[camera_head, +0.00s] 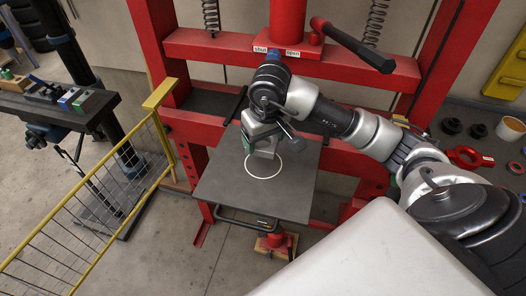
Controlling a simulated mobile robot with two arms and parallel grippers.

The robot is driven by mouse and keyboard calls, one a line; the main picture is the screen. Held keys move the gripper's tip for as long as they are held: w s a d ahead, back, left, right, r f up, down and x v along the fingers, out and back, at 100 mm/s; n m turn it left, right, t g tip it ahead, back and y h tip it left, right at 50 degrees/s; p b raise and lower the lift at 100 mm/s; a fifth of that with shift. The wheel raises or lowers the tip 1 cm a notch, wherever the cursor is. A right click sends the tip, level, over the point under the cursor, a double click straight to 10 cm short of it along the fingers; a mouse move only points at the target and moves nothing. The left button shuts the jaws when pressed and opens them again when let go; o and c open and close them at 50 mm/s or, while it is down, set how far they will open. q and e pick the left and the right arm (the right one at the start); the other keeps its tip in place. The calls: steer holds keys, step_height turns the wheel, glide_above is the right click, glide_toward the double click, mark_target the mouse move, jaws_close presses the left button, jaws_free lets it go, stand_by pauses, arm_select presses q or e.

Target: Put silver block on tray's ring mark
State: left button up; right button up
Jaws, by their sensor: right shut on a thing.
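The tray (231,199) is a flat dark grey plate set in the red press frame. A white ring mark (264,176) shows on it, near its middle. My right gripper (260,148) comes in from the right and hangs over the back part of the ring. It is shut on the silver block (263,154), which is mostly hidden by the gripper. The block's lower end overlaps the ring's back edge in the picture. I cannot tell whether it touches the tray. My left gripper is not in view.
The red press (190,48) rises behind the tray, with a lever (352,45) at the top. A yellow mesh barrier (100,195) stands at the left. Beside it is a dark bench (60,107) with small blocks.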

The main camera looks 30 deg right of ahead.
mark_target(263, 162)
steer(key=shift+s+a+f, duration=0.15)
steer(key=shift+s+f, duration=0.1)
steer(key=shift+f, duration=0.6)
steer(key=f, duration=0.2)
steer(key=f+p, duration=0.1)
steer(key=shift+w+f, duration=0.2)
steer(key=shift+f, duration=0.6)
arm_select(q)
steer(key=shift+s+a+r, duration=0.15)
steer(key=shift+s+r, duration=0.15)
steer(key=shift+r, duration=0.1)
arm_select(e)
steer(key=o, duration=1.1)
